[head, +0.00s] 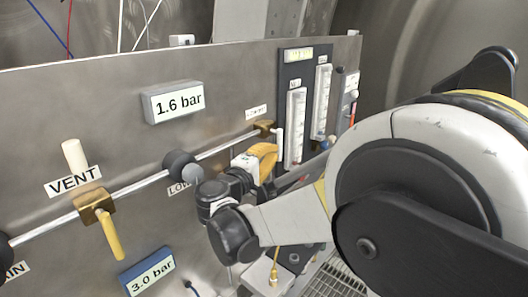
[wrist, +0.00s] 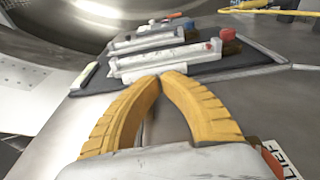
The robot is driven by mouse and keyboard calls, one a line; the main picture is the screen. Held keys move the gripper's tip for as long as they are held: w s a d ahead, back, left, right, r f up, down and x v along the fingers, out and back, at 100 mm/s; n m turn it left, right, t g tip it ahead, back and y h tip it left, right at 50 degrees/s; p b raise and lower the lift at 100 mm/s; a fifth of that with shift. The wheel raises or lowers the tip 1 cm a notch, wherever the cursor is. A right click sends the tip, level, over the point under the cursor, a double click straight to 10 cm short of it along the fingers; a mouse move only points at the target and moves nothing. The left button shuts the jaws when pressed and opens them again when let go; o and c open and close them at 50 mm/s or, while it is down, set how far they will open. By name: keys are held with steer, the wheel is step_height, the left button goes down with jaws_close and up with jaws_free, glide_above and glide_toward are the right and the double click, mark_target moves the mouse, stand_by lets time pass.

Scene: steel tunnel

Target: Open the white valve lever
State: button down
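A white lever (head: 280,146) hangs down from a brass valve (head: 264,128) at the right end of the pipe, beside the flow meters. A second white handle (head: 75,155) stands upright above the VENT label at left. My gripper (head: 268,163), with yellow fingers, is just below the right-hand brass valve, close to the hanging white lever. I cannot tell whether they touch. The lever may be hidden by the fingers there.
A brass valve with a yellow lever (head: 110,235) is under the VENT label. Two flow meters (head: 296,127) stand on a dark panel right of my gripper; they also show ahead of the fingers in the wrist view (wrist: 165,62). A dark knob (head: 180,165) sticks out left of my gripper.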

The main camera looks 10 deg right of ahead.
mark_target(278, 151)
steer(key=shift+w+d, duration=0.25)
steer(key=shift+w, duration=0.05)
steer(key=shift+w+d+f+b, duration=0.3)
steer(key=shift+d+b, duration=0.2)
steer(key=shift+b, duration=0.25)
stand_by(0.6)
steer(key=shift+w+d+f+t+h+b, duration=0.2)
steer(key=shift+w+d+t+h+b, duration=0.2)
steer(key=shift+t+h+b, duration=0.25)
steer(key=shift+w+d+r+b, duration=0.25)
steer(key=shift+w+d+b, duration=0.3)
steer(key=shift+d, duration=0.4)
steer(key=shift+w+d+r+n+t+h+b, duration=0.4)
steer(key=shift+d+r+n+t+h+b, duration=0.15)
steer(key=shift+t+b, duration=0.45)
steer(key=shift+w+d+r+n+t+h+b, duration=0.4)
steer(key=shift+r+t+h+b, duration=0.2)
steer(key=shift+t+b, duration=0.4)
steer(key=shift+w+d+r, duration=0.1)
steer(key=shift+r, duration=0.05)
